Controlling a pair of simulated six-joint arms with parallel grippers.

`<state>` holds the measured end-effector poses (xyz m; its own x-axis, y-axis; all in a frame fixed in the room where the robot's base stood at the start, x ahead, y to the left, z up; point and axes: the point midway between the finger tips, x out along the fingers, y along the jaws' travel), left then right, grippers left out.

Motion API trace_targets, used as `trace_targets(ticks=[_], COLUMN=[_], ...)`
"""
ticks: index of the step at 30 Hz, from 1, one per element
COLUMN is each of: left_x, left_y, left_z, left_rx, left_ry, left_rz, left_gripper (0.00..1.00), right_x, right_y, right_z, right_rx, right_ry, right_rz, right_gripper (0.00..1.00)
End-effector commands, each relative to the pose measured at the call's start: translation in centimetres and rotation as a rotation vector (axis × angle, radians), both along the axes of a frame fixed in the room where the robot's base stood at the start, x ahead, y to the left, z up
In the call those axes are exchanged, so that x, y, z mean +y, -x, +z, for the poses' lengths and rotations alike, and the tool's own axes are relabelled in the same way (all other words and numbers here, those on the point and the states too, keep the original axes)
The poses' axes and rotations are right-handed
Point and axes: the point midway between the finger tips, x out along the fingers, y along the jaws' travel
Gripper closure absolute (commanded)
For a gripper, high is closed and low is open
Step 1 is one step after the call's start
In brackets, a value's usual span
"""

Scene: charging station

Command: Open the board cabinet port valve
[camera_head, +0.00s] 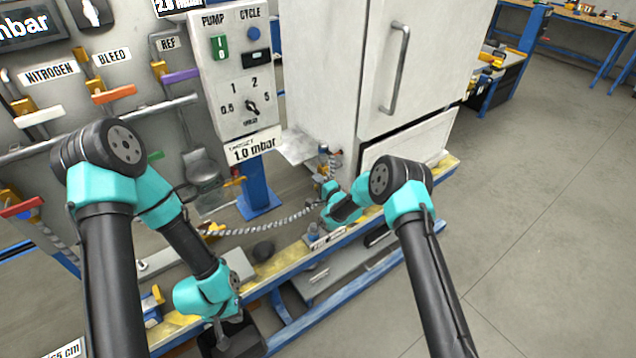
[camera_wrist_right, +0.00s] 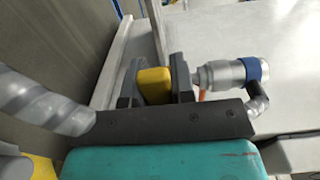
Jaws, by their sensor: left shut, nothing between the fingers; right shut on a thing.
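The board cabinet (camera_head: 335,80) is the tall white box at the centre of the head view. Its port valve (camera_head: 323,152) is a small metal fitting low on its left side. In the right wrist view, the valve shows as a silver fitting with a blue collar (camera_wrist_right: 228,76). My right gripper (camera_wrist_right: 158,82) is shut on a yellow handle (camera_wrist_right: 154,86) beside this fitting. The arm largely hides this grip in the head view. My left gripper (camera_head: 230,338) is shut and empty near the bottom; its fingertips are hard to make out.
A ribbed metal hose (camera_head: 255,230) runs to the port area. The yellow-edged blue bench rail (camera_head: 285,268) passes below both arms. A control panel (camera_head: 240,75) and labelled valves stand at left. Open floor (camera_head: 545,200) lies at right.

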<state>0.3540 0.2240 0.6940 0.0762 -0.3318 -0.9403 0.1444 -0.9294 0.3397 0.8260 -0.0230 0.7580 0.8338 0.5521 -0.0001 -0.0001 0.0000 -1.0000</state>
Motion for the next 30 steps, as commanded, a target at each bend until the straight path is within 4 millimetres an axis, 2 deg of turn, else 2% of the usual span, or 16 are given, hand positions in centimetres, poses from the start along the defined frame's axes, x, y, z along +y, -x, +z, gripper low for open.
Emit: trace_targets(ticks=[13,30], left_x=[0.0,0.0], left_y=[0.0,0.0], left_z=[0.0,0.0], left_rx=[0.0,0.0], left_ry=[0.0,0.0], left_rz=[0.0,0.0], left_gripper=[1.0,1.0], right_x=[0.0,-0.6], right_y=[0.0,-0.4], right_z=[-0.5,-2.6], right_rx=[-0.05,-0.27], right_ry=[0.075,0.406], right_rz=[0.0,-0.001], right_gripper=[1.0,1.0])
